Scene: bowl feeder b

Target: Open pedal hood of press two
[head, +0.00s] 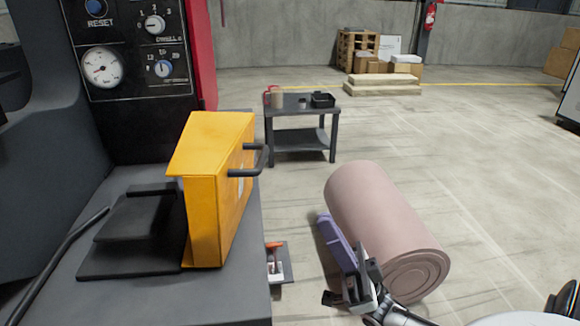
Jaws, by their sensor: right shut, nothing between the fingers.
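The yellow pedal hood (217,200) stands on the dark grey base of the press (170,300), at left of centre. Its black bar handle (248,164) is on its right face. The hood is swung up on its edge, and the black foot pedal (140,220) shows uncovered to its left. My right gripper (328,228) is at the lower middle, to the right of the hood and handle and apart from them. Its purple-tipped fingers are shut with nothing between them. My left gripper is out of view.
A large pinkish roll (375,215) lies on the floor behind my right gripper. A small dark table (303,121) stands beyond the hood. A grey tray (287,262) with small items sits beside the base. The press panel (125,55) rises at upper left.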

